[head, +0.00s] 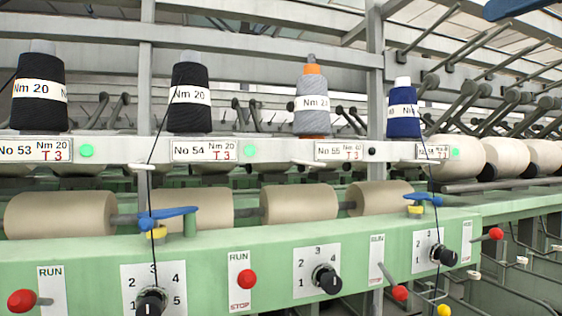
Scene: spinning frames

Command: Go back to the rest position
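My gripper is not in view in the head view, so its opening and anything in it cannot be seen. The spinning frame fills the view, with a green front panel (110,264) across the lower part. Yarn cones stand in a row on the rail above: a black cone (39,95) at No 53, another black cone (190,95) at No 54, a grey cone (312,104) with an orange tip, and a dark blue cone (403,112). All stand upright.
Beige rollers (60,213) lie behind the panel. Red knobs, such as one at the centre (246,279), and black dials (326,280) stick out in front. Thin black yarns run down from above. A blue piece (515,8) cuts into the top right corner; what it belongs to is unclear.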

